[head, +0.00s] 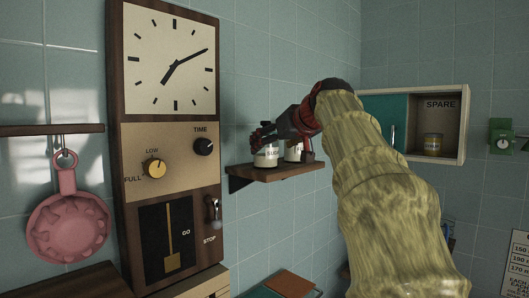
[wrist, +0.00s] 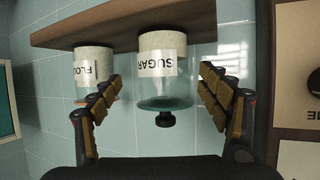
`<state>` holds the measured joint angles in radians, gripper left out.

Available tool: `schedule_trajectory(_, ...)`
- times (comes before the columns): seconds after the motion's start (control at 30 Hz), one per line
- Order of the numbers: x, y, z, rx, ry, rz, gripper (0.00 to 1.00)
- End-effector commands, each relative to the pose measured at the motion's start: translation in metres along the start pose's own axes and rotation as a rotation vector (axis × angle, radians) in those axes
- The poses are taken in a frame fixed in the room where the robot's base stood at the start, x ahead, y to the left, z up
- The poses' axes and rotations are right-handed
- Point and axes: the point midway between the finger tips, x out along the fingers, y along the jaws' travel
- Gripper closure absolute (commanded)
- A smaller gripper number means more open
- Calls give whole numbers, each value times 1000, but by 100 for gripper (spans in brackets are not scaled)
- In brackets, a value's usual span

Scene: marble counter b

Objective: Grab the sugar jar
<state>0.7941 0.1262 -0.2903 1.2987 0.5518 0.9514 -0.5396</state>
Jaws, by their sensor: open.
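The sugar jar (head: 266,158) stands on a small wooden wall shelf (head: 285,172) in the head view. It has a pale body, a "SUGAR" label and a dark knobbed lid. In the wrist view, which is upside down, the sugar jar (wrist: 162,88) shows between the two fingers. My gripper (wrist: 160,78) is open, with a finger on either side of the jar and a visible gap to each. In the head view my gripper (head: 264,138) is at the jar's upper part and hides some of it.
A flour jar (wrist: 88,62) stands close beside the sugar jar; one finger overlaps it in the wrist view. The tall clock panel (head: 170,140) is left of the shelf.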

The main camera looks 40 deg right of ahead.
Motion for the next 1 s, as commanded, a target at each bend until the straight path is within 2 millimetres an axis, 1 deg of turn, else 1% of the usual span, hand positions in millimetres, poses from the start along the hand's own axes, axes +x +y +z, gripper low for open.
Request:
schedule_trajectory(0.13, 19, -6, -6, -1, -1, -2, 24)
schedule_trajectory(0.2, 30, -7, -6, 0, -2, -1, 24)
schedule_trajectory(0.37, 44, -6, -5, 0, 0, 0, 24)
schedule_trajectory(0.6, 46, -6, -4, 0, 1, 2, 24)
schedule_trajectory(0.63, 46, -6, -4, 0, 1, 2, 25)
schedule_trajectory(1.0, 46, -6, -4, 0, 0, 1, 46)
